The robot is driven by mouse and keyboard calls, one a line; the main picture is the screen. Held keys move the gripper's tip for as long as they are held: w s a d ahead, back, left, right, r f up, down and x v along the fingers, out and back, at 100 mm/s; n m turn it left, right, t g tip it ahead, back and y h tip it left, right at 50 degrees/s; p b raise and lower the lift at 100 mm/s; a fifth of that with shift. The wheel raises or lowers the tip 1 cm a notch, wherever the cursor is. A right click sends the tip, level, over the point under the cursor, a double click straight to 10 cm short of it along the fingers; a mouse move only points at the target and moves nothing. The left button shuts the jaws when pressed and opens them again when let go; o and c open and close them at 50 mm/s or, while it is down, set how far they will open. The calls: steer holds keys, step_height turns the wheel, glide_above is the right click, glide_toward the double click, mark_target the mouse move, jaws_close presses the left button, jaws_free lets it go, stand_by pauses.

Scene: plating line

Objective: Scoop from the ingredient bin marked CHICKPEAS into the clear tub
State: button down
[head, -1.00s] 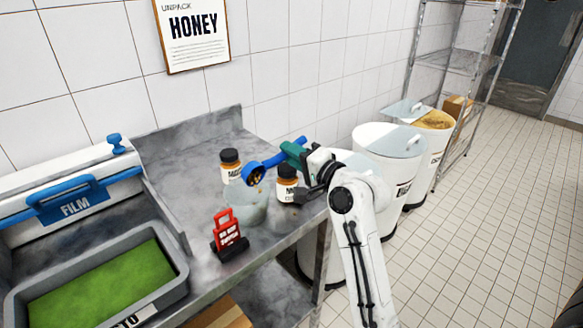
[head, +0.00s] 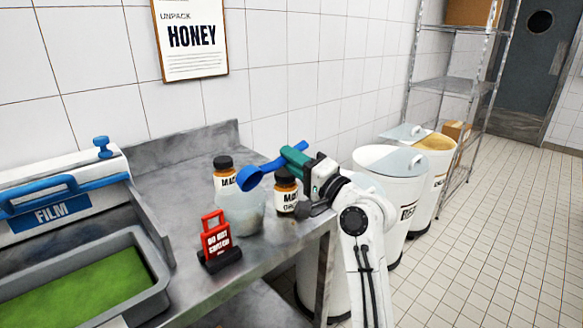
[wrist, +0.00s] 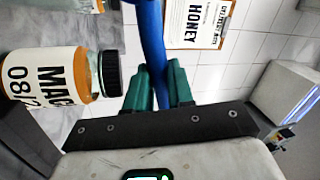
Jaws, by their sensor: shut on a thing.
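My gripper (head: 297,160), with green fingers, is shut on the handle of a blue scoop (head: 250,178). In the wrist view the blue handle (wrist: 150,35) runs between the fingers (wrist: 158,85). The scoop's bowl is tipped over the mouth of the clear tub (head: 245,217), and I cannot see into the bowl. The tub stands on the steel counter, its contents unclear. A white bin (head: 437,165) at the right has its lid partly open on tan contents. I cannot read CHICKPEAS on any bin.
Two brown jars with white labels (head: 224,180) (head: 286,195) stand close to the tub. A grey tray of green stuff (head: 150,262) and the film dispenser (head: 55,205) are at the left.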

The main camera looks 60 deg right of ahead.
steer(key=shift+a+r+g+p, duration=0.25)
steer(key=shift+r+g+p, duration=0.35)
steer(key=shift+p, duration=1.05)
steer(key=g+p, duration=0.1)
steer(key=p, duration=0.2)
steer(key=r+m+g+p, duration=0.1)
steer(key=p, duration=0.3)
steer(key=shift+a+r, duration=0.25)
steer(key=shift+a, duration=0.15)
steer(key=shift+f+g+p, duration=0.15)
steer(key=shift+g+p, duration=0.15)
steer(key=shift+p, duration=0.05)
steer(key=shift+w+a+m+h+p, duration=0.1)
steer(key=shift+m+h+p, duration=0.2)
steer(key=shift+p, duration=0.3)
steer(key=shift+r+g+p, duration=0.2)
steer(key=shift+g+p, duration=0.2)
steer(key=shift+p, duration=0.2)
steer(key=shift+f+b, duration=0.5)
steer(key=shift+b, duration=0.4)
steer(key=shift+f+t+b, duration=0.1)
steer(key=shift+t+b, duration=0.3)
steer(key=shift+b, duration=0.25)
steer(key=shift+b, duration=0.35)
